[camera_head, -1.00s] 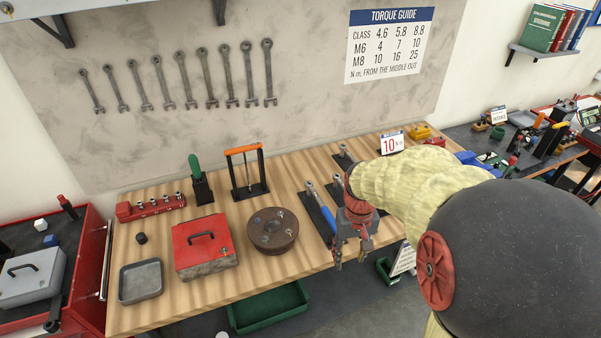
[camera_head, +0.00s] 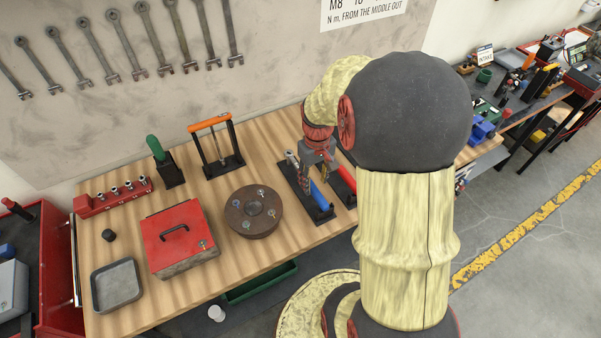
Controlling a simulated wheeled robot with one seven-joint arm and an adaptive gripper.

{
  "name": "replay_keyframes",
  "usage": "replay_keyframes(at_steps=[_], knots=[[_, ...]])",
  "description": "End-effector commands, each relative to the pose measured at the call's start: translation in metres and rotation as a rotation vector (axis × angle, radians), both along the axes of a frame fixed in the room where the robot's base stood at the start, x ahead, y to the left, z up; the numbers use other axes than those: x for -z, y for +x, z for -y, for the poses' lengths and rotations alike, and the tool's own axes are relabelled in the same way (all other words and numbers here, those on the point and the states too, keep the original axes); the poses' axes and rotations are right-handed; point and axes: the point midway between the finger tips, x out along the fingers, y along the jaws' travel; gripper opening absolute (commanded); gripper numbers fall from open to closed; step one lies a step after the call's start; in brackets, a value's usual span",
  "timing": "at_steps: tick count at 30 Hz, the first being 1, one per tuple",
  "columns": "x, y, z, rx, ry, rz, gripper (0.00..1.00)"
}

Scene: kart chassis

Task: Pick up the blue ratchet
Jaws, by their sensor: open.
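The blue ratchet (camera_head: 320,196) lies on a black holder on the wooden bench, its blue handle toward the bench's front edge and its metal end toward the wall. My gripper (camera_head: 315,176) points down over the upper part of this ratchet, with its fingers parted. The fingers overlap the ratchet's shaft in the picture; whether they touch it, I cannot tell. A red-handled tool (camera_head: 346,176) lies on a similar holder just to the right, partly hidden by my arm.
A round brown hub (camera_head: 253,228) sits left of the ratchet. Farther left are a red box (camera_head: 192,262), a grey tray (camera_head: 102,290) and a red socket rail (camera_head: 96,204). An orange-handled stand (camera_head: 208,120) is behind. Bare bench lies between them.

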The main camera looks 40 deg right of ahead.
Motion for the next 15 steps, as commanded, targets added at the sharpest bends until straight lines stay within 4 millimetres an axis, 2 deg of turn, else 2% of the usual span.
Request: replay_keyframes(at_steps=[5,12,15], knots=[[0.016,0.001,-0.001,0.0,0.0,0.001,0.4],[0.048,0.002,-0.001,0.001,-0.001,0.002,0.4],[0.051,0.002,-0.001,0.001,-0.002,0.003,0.4]])
